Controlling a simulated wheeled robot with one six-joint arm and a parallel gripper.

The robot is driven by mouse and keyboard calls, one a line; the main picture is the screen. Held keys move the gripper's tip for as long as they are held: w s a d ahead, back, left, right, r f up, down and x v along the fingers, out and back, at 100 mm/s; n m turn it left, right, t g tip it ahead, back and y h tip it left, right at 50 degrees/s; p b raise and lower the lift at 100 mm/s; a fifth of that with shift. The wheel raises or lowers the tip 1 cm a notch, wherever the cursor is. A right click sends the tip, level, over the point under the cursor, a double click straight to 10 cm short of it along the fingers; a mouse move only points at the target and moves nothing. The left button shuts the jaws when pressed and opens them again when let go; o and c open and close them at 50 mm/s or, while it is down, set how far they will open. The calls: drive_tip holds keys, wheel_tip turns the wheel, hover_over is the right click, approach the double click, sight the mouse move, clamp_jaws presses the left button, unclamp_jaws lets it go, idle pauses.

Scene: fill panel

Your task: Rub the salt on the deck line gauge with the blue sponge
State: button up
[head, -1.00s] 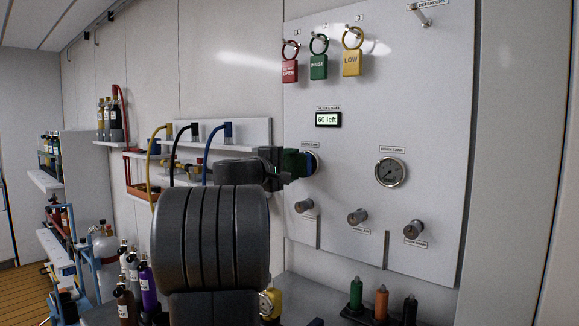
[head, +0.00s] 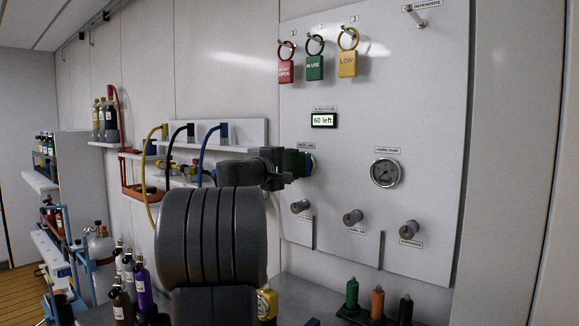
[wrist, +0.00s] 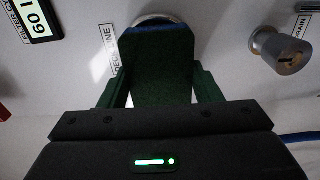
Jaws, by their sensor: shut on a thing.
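My gripper (head: 298,163) reaches the left part of the white panel, by the deck line label (head: 306,146). In the wrist view my gripper (wrist: 160,88) is shut on the sponge (wrist: 156,65), a dark green block with a blue strip at its far edge. A little of the sponge's blue (head: 311,164) shows in the head view. The deck line gauge (wrist: 158,18) shows only as a silver rim beyond the sponge; its face and any salt are hidden. The sponge appears to meet the gauge, but contact cannot be made out.
Several knobs, including one at the drain label (wrist: 282,50), jut out below. Colored tags hang above. Bottles (head: 379,303) stand below the panel; hoses (head: 207,150) hang at left.

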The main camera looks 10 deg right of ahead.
sight(303, 166)
drive_tip(key=shift+s+d+b, duration=1.35)
drive_tip(key=shift+s, duration=0.2)
drive_tip(key=shift+w+a+r+p, duration=0.1)
drive_tip(key=shift+w+a+p, duration=0.1)
drive_tip(key=shift+w+a, duration=0.4)
drive_tip(key=shift+w+a+r+p, duration=0.1)
drive_tip(key=shift+w+a+p, duration=0.2)
drive_tip(key=shift+w, duration=0.35)
drive_tip(key=shift+w+a+f, duration=0.1)
drive_tip(key=shift+w+a, duration=0.2)
drive_tip(key=shift+w, duration=0.1)
drive_tip(key=shift+a+f, duration=0.1)
drive_tip(key=shift+a+f+b, duration=0.1)
drive_tip(key=shift+f+b, duration=0.05)
drive_tip(key=shift+b, duration=0.15)
drive_tip(key=shift+b+v, duration=1.05)
drive_tip(key=shift+v, duration=1.7)
drive_tip(key=shift+s, duration=0.1)
